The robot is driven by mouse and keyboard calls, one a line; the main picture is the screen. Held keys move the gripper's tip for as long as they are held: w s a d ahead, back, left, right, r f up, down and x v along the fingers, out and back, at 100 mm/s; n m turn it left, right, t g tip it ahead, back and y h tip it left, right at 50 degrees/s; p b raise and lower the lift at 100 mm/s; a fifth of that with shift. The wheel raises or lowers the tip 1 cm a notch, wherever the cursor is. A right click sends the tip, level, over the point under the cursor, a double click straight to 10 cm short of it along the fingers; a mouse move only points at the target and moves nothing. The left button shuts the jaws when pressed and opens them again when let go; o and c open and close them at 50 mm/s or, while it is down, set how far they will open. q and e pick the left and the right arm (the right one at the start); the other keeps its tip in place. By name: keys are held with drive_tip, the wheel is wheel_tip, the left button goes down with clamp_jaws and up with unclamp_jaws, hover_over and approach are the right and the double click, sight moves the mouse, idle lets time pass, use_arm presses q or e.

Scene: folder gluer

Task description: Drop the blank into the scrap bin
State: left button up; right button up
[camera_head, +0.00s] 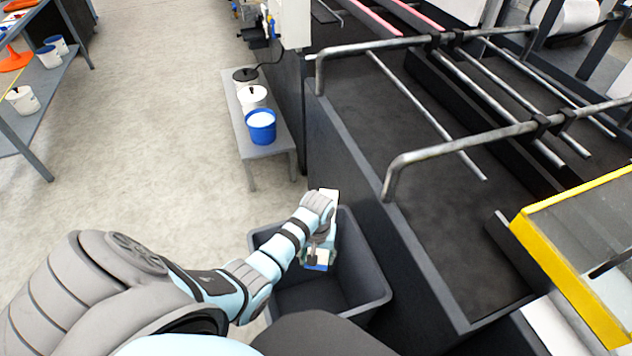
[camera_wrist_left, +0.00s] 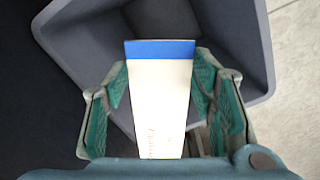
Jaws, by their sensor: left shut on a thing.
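The blank (camera_wrist_left: 160,90) is a flat white piece with a blue band at its far end. In the left wrist view it lies between the green-padded fingers of my left gripper (camera_wrist_left: 163,100), which is shut on it. In the head view the blue end of the blank (camera_head: 316,267) shows below my left gripper (camera_head: 319,255). The scrap bin (camera_head: 373,290) is a dark grey open box on the floor. My left gripper holds the blank above the bin's opening. The bin's rim also shows in the left wrist view (camera_wrist_left: 262,60). My right gripper is not in view.
The dark machine (camera_head: 400,230) with metal rails stands right beside the bin. A yellow-edged panel (camera_head: 570,275) is at the right. A low bench (camera_head: 270,140) with buckets stands behind the bin.

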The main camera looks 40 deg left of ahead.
use_arm(q)
drive_tip(key=s+f+b, duration=0.7)
drive_tip(key=f, duration=0.5)
drive_tip(key=shift+a+f, duration=0.15)
drive_tip(key=shift+f, duration=0.05)
drive_tip(key=o, duration=0.8)
drive_tip(key=shift+r, duration=0.15)
wheel_tip(320, 180, up, 12)
drive_tip(key=shift+f, duration=0.1)
